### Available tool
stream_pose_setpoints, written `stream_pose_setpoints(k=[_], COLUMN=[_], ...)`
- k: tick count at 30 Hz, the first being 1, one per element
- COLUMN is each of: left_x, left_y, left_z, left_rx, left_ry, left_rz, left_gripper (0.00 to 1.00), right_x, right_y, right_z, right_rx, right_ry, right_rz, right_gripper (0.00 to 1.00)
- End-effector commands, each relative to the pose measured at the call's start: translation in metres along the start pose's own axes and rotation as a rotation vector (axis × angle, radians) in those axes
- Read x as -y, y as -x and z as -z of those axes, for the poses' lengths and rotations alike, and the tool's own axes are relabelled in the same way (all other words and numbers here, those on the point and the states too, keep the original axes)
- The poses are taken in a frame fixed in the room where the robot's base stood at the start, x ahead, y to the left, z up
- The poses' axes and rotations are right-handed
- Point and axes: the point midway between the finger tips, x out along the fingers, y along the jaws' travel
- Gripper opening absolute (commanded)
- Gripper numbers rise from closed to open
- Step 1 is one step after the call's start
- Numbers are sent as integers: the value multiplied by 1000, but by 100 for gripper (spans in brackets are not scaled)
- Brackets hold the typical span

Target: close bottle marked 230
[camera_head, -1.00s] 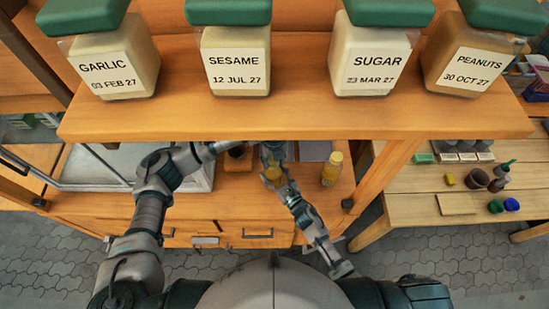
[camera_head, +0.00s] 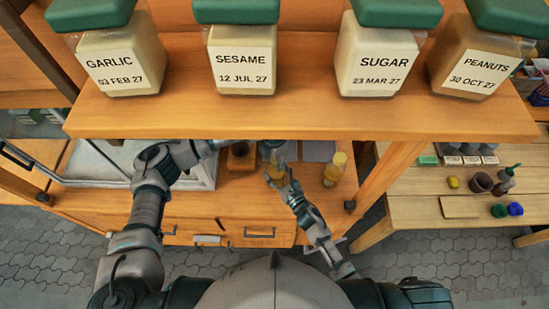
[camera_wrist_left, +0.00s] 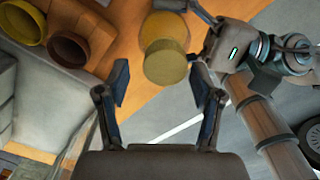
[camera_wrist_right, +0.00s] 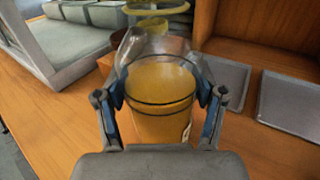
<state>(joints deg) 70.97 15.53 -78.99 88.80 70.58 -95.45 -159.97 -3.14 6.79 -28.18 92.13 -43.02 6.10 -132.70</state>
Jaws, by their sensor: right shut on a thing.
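My right gripper (camera_wrist_right: 162,92) is shut on a clear bottle (camera_wrist_right: 158,105) with orange contents, held upright. Only the edge of its label shows, so its number cannot be read. A round yellow cap (camera_wrist_left: 166,62) shows in the left wrist view, at the top of the held bottle; whether it is seated or apart I cannot tell. My left gripper (camera_wrist_left: 160,85) is open, its fingers apart, with the cap just beyond the fingertips. In the head view the shelf partly hides the left hand. A second yellow-capped bottle (camera_head: 335,168) stands to the right of the held one.
Above, a wooden shelf (camera_head: 300,120) carries labelled jars and overhangs the work area. A yellow bowl (camera_wrist_left: 22,22) and a brown pot (camera_wrist_left: 68,48) stand near the left gripper. Flat grey trays (camera_wrist_right: 215,85) lie right of the held bottle. A side table (camera_head: 430,210) stands at right.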

Motion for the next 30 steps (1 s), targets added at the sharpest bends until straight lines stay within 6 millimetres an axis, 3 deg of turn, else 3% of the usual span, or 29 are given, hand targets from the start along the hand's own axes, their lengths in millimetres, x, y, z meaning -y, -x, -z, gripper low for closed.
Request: stream_pose_setpoints(k=[9,21,30], left_x=[2,2,2], left_y=[1,43,44], left_z=[-1,-1,-1], left_rx=[1,2,1], left_ry=[-2,-3,1], left_rz=[3,4,5], left_gripper=[70,70,68], right_x=[0,0,0], right_y=[1,0,0], right_z=[3,3,3], right_rx=[-7,-7,-6], right_ry=[1,2,1], right_rz=[2,1,1], right_gripper=[0,0,0])
